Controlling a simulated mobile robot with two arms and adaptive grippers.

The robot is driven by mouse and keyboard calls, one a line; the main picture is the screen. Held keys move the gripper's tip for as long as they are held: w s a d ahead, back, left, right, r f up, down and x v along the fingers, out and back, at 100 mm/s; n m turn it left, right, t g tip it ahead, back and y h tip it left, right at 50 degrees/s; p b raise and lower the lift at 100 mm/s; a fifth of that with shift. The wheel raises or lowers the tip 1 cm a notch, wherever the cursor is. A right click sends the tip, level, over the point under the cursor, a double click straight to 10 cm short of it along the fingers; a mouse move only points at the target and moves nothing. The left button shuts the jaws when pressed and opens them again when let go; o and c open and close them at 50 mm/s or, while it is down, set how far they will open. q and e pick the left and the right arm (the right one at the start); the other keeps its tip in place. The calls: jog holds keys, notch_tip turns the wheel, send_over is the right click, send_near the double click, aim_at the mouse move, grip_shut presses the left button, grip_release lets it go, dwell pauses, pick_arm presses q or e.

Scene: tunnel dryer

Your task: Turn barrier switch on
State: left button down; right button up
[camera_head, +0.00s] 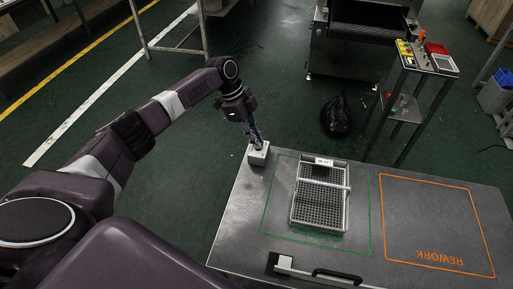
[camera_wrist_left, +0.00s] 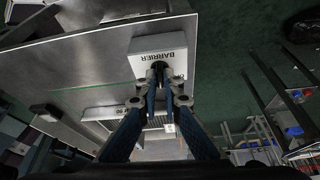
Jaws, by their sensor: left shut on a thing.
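The barrier switch is a small pale box (camera_head: 258,153) at the back left corner of the metal table. In the left wrist view the box (camera_wrist_left: 143,47) carries the word BARRIER, and a dark knob sits on its face between my fingertips. My left gripper (camera_head: 258,143) is at the box, its fingers closed together on the knob. In the left wrist view the fingers of my left gripper (camera_wrist_left: 162,75) hide most of the knob, and its on or off position cannot be read. My right gripper is not in view.
A wire-mesh tray (camera_head: 319,207) lies inside a green outline on the table (camera_head: 250,215). An orange REWORK area (camera_head: 435,225) is empty at right. A black bar handle (camera_head: 338,275) lies at the front edge. A black bag (camera_head: 337,115) and a control stand (camera_head: 425,58) are behind.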

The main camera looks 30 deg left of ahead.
pick_arm(q)
jog(key=m+g+b, duration=0.1)
jog(key=m+b, duration=0.2)
jog(key=shift+w+f, duration=0.1)
jog(key=shift+w, duration=0.05)
jog(key=shift+m+g+b, duration=0.3)
jog(key=shift+m+b, duration=0.2)
jog(key=shift+m, duration=0.1)
jog(key=c, duration=2.1)
grip_release()
jog(key=shift+r, duration=0.25)
jog(key=v, duration=1.1)
jog(key=shift+a+r, duration=0.2)
jog(key=shift+r, duration=0.15)
jog(key=shift+o, duration=0.6)
jog(key=shift+w, duration=0.1)
